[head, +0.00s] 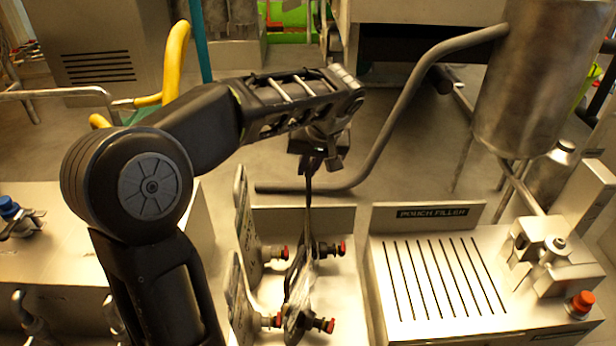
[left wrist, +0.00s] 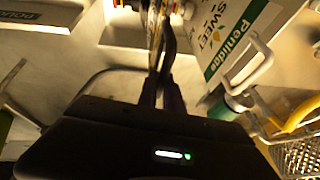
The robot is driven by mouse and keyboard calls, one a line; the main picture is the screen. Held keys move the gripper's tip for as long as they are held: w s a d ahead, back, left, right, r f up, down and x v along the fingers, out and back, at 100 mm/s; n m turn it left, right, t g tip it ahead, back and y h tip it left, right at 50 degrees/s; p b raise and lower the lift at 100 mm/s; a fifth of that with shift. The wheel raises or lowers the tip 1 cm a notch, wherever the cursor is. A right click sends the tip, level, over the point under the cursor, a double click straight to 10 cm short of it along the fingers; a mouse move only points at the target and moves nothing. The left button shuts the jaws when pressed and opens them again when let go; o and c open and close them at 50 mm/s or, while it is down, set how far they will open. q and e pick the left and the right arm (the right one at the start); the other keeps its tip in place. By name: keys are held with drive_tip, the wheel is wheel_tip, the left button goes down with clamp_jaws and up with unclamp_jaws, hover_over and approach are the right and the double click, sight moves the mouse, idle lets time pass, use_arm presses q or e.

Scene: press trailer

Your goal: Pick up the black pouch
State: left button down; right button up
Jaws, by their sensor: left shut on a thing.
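The black pouch (head: 308,205) shows nearly edge-on in the head view, as a thin dark strip hanging below my left gripper (head: 316,165). My left gripper is shut on its upper edge. In the left wrist view, the fingers (left wrist: 162,92) of my left gripper close on a thin dark edge of the black pouch (left wrist: 168,45). The pouch's lower part is close to other pouches and spouts, and I cannot tell whether it touches the tray. My right gripper is in neither view.
Pale pouches (head: 243,215) stand at the left of the metal tray (head: 335,215), among several red-capped spouts (head: 330,248). A shiny pouch (head: 296,310) stands nearer. The slotted pouch filler (head: 440,280) is at the right. A bent pipe (head: 400,120) runs behind.

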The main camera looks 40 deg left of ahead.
use_arm(q)
wheel_tip(320, 180, up, 9)
drive_tip(key=shift+f, duration=0.1)
wheel_tip(320, 180, up, 8)
drive_tip(key=p, duration=0.8)
